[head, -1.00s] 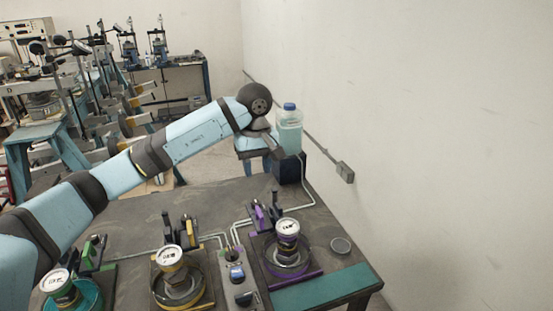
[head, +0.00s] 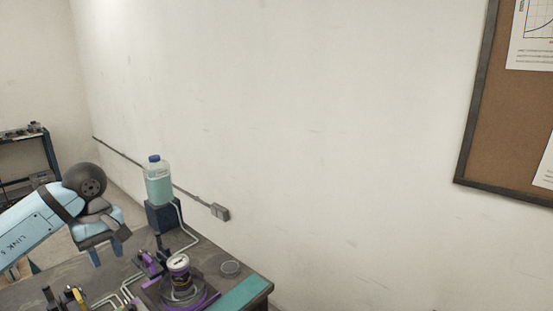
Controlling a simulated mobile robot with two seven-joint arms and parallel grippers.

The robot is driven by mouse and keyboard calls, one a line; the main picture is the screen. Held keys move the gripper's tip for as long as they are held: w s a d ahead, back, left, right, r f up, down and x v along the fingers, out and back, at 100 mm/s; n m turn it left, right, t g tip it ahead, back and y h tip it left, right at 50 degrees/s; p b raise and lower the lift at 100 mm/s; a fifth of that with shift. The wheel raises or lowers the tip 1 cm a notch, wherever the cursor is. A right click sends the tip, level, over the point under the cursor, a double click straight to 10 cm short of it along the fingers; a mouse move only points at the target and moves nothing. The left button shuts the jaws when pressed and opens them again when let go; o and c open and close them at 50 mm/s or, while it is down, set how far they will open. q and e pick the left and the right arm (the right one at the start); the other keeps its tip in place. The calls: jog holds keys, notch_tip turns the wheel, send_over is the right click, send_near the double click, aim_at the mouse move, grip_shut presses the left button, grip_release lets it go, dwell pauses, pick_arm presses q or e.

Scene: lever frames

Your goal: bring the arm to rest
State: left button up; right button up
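My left arm (head: 32,228) comes in from the left edge, with its light-blue link and dark wrist joint in view. My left gripper (head: 106,253) hangs past the wrist, above the far left part of the bench. Its two blue fingers point down and stand apart, with nothing visible between them. My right arm and gripper are out of view.
A bottle of pale green liquid (head: 158,188) with a blue cap stands on a dark block (head: 163,216), right of my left gripper. A wall stands behind.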

pick_arm(q)
jog(key=s+d+f+n+g+h+p, duration=0.1)
jog(key=s+d+f+h, duration=0.1)
jog(key=d+f+h, duration=0.35)
jog(key=s+d+f+n+g+h, duration=0.1)
jog(key=s+d+f+h, duration=0.1)
jog(key=d, duration=0.7)
jog(key=s+d+r+n+t+h+p, duration=0.1)
jog(key=s+d+n+t+h, duration=0.15)
jog(key=d+n+h, duration=0.35)
jog(key=s+d+n+t+h+p, duration=0.1)
jog(key=s+d+n+h, duration=0.3)
jog(key=d+n+h, duration=0.15)
jog(key=s+a+f+n+t+y+p, duration=0.15)
jog(key=f+n+t+y, duration=0.3)
jog(key=n, duration=0.75)
jog(key=s+a+f+n+t+y, duration=0.1)
jog(key=a+f+n+t+y, duration=0.2)
jog(key=n+t, duration=0.55)
jog(key=s+a+f+n+t+y+p, duration=0.15)
jog(key=f+n+y, duration=0.25)
jog(key=n, duration=1)
jog(key=s+a+f+n+g+y, duration=0.3)
jog(key=s+f+n+g+y, duration=0.1)
jog(key=s+f+n, duration=0.7)
jog(key=shift+s+a+f+g, duration=0.2)
jog(key=shift+s+f+g, duration=0.35)
jog(key=shift+s, duration=0.25)
